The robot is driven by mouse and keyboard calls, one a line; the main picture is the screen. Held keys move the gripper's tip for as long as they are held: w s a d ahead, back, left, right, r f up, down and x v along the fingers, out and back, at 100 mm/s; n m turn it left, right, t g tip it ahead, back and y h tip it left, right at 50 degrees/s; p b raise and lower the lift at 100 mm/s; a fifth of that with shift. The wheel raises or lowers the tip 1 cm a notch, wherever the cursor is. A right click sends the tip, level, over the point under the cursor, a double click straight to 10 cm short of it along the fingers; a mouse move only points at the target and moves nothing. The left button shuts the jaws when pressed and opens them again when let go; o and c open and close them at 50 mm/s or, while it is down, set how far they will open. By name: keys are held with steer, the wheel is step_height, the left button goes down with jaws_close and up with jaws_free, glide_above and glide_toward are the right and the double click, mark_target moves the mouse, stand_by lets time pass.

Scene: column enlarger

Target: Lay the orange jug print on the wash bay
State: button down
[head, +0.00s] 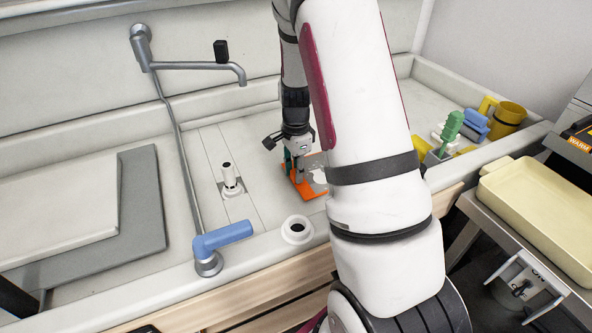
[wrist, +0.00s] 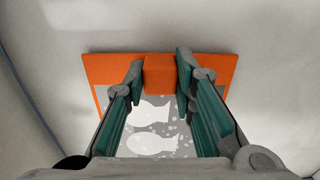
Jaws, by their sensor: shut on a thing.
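The orange jug print (head: 306,187) is a flat orange-bordered sheet with a raised orange block at one edge. In the wrist view the print (wrist: 215,66) shows pale jug-like shapes on a speckled grey middle. My gripper (head: 297,168) is shut on that block, with its teal fingers (wrist: 160,70) on either side. The print is over the pale basin floor (head: 250,135), right of the narrow panelled strip. I cannot tell whether it touches the floor. My arm hides its right part in the head view, and the fingers cover part of it in the wrist view.
A grey tap (head: 195,66) and a blue-handled lever (head: 222,236) stand to the left. A white post (head: 230,178) and a white ring (head: 297,229) are near the print. Yellow and blue items (head: 507,118) crowd the right end. A cream tray (head: 545,215) stands outside.

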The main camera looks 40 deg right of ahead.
steer(key=shift+f, duration=0.35)
stand_by(0.3)
steer(key=c, duration=1.2)
jaws_free()
steer(key=shift+c, duration=0.2)
steer(key=shift+r+p, duration=2.05)
steer(key=shift+r, duration=1.9)
steer(key=shift+r, duration=0.15)
step_height(320, 180, up, 12)
steer(key=shift+a, duration=0.1)
